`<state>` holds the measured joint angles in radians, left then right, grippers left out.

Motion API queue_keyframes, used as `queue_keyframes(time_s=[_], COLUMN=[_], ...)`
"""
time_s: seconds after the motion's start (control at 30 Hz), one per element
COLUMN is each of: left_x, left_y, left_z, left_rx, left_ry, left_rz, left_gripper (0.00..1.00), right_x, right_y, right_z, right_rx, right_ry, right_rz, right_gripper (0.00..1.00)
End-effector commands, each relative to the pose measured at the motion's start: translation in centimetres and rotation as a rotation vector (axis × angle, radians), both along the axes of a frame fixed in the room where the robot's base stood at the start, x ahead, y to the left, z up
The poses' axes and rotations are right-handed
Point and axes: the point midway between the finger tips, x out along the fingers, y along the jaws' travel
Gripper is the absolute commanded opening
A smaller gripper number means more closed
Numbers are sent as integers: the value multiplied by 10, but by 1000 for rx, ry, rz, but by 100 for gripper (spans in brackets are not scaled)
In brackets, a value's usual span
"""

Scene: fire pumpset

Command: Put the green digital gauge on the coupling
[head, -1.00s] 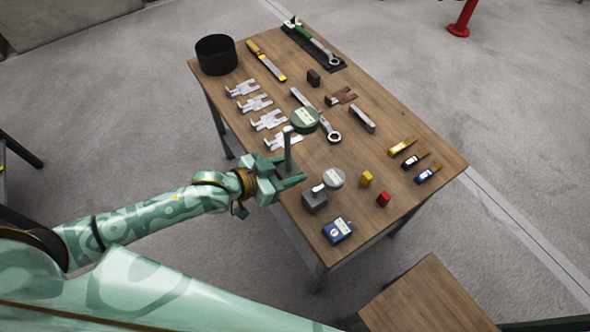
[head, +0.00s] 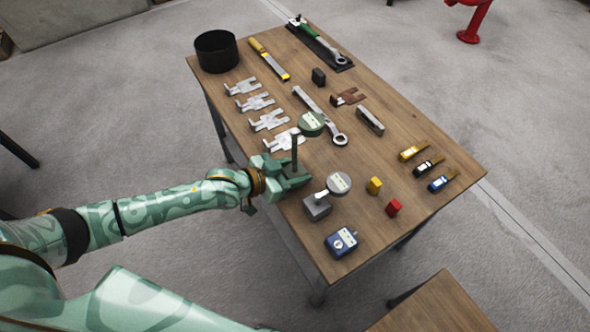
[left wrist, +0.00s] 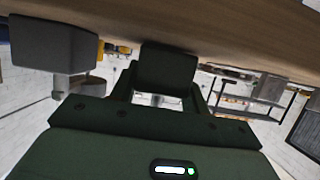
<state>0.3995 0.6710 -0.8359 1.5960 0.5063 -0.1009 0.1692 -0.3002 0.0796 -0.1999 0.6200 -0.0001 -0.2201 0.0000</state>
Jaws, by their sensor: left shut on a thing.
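The green digital gauge (head: 311,123) has a round body with a pale display. It appears raised above the table, hiding part of a wrench. An upright rod beside it runs down into my left gripper (head: 300,177), which is shut on it over the table's near left edge. In the left wrist view, a dark block (left wrist: 165,70) shows between the fingers; the gauge's round face does not show there. I cannot pick out the coupling with certainty. My right gripper is out of view.
On the wooden table (head: 380,160) stand a grey gauge (head: 340,182) by a grey block (head: 317,207), a blue device (head: 341,242), yellow and red blocks, wrenches and a black pot (head: 216,51). A red stand (head: 475,22) is on the floor beyond.

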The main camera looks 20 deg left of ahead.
Motion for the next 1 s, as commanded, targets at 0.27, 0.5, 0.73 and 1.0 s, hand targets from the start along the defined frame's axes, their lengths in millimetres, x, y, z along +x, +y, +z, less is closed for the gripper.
queue_keyframes(time_s=[0.27,0.5,0.73,1.0], left_x=[0,0,0,-47], left_y=[0,0,0,28], left_z=[-3,-3,-7,31], left_rx=[1,1,-1,2], left_ry=[1,1,2,-3], left_rz=[0,0,1,1], left_gripper=[67,67,67,67], right_x=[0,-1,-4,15], right_y=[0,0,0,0], right_z=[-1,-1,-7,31], right_rx=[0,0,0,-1], right_ry=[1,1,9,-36], right_rz=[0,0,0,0], right_gripper=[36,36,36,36])
